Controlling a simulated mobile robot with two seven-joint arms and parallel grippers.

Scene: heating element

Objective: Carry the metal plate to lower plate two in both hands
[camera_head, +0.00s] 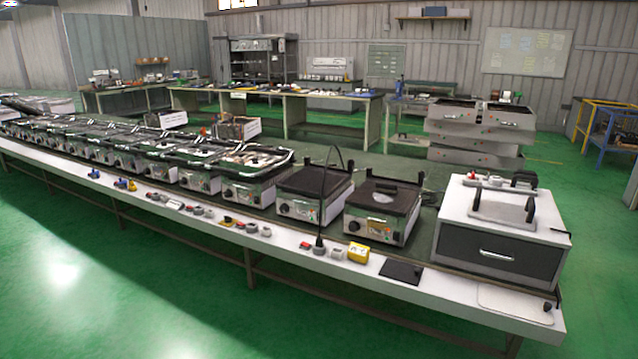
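Neither of my grippers is in view. A flat metal plate (488,218) with an upright handle lies on top of a white cabinet (455,208) at the right end of the long bench; I cannot tell for sure that it is the task's metal plate. Two heating units with dark flat tops, a left one (313,182) and a right one (383,194), stand left of the cabinet. I cannot tell which surface is lower plate two.
The long bench (285,253) runs from far left to right, with a row of similar units (190,160) on it. Small coloured parts, a yellow block (358,253) and a black pad (401,271) lie along its front edge. The green floor (110,285) in front is clear.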

